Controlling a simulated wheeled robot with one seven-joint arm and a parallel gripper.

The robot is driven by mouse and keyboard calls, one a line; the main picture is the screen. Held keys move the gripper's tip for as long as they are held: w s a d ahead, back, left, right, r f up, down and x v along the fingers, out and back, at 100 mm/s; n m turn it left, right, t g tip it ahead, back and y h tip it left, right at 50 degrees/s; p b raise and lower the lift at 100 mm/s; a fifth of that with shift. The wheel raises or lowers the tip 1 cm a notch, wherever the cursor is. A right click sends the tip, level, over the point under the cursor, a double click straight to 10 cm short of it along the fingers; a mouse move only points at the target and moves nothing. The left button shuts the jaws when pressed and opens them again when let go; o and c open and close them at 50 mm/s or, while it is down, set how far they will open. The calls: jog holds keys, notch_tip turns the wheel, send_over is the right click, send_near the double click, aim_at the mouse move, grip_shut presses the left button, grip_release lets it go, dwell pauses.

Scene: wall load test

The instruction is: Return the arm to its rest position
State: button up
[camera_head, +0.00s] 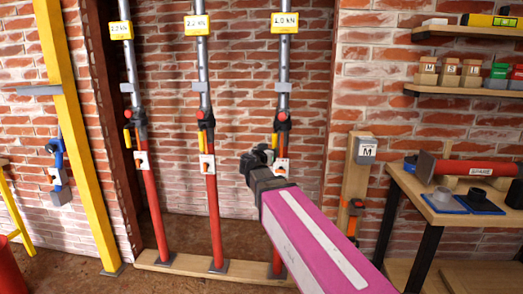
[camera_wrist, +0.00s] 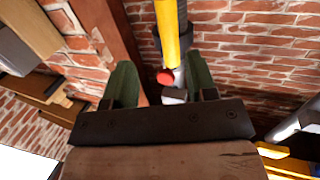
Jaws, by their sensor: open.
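My arm, with a pink and white link, reaches up from the lower right in the head view. My gripper (camera_head: 257,161) is at its end, in front of or beside the red and grey prop labelled 4.0 kN (camera_head: 283,72); the gap between them is hard to judge. In the wrist view the two green fingers of my gripper (camera_wrist: 161,76) stand apart, with nothing held between them. A yellow handle (camera_wrist: 166,32) and a red knob of a prop show beyond the fingers. The lower part of the 4.0 kN prop is partly hidden by my arm.
Props labelled 1.2 kN (camera_head: 129,75) and 2.2 kN (camera_head: 203,75) stand left on a wooden sill (camera_head: 190,266). A yellow post (camera_head: 75,130) leans further left. A wooden bench (camera_head: 410,188) with a spare red tube (camera_head: 475,168) stands right, below shelves (camera_head: 470,91).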

jog(key=s+d+f+g, duration=0.2)
jog(key=d+f+g, duration=0.15)
jog(key=f, duration=0.35)
jog(key=s+d+f+n+g+y, duration=0.1)
jog(key=s+d+f+g, duration=0.1)
jog(key=s+d+f, duration=0.3)
jog(key=d+f+g, duration=0.2)
jog(key=f, duration=0.6)
jog(key=s+d+f+n+g+y, duration=0.1)
jog(key=s+f+n+g+y, duration=0.3)
jog(key=s+f, duration=1.1)
jog(key=f+g+y, duration=0.1)
jog(key=g+y, duration=0.2)
jog(key=g, duration=0.1)
jog(key=shift+s+d+f, duration=0.2)
jog(key=shift+s+d, duration=0.1)
jog(key=shift+d, duration=0.1)
